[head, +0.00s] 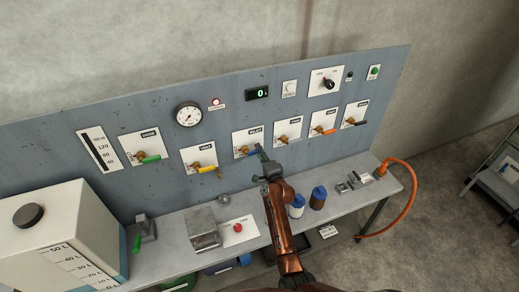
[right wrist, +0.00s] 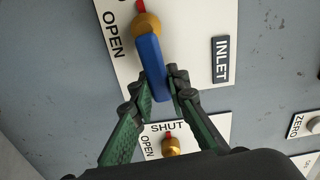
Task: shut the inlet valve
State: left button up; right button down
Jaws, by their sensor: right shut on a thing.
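The inlet valve is a brass body (right wrist: 146,25) with a blue lever (right wrist: 152,66) on a white plate marked INLET and OPEN. In the head view its blue lever (head: 243,153) lies roughly level, pointing right. My right gripper (right wrist: 160,78) has its two green-and-black fingers on either side of the lever's free end and is shut on it. In the head view the right gripper (head: 261,160) is at the panel and hides part of the lever. In the right wrist view the lever points down, away from a red mark. My left gripper is not in view.
Other valves flank it: one with a yellow lever (head: 207,169) to the left, one with a white lever (head: 285,139) to the right. A gauge (head: 188,115) and display (head: 258,93) are above. Bottles (head: 318,198) and a metal box (head: 202,231) stand on the bench below.

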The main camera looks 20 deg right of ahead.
jog(key=shift+f+m, duration=0.15)
jog(key=shift+m, duration=0.45)
jog(key=shift+f, duration=0.1)
jog(key=c, duration=1.8)
grip_release()
jog(key=shift+c, duration=0.2)
jog(key=s, duration=0.7)
jog(key=shift+s, duration=0.25)
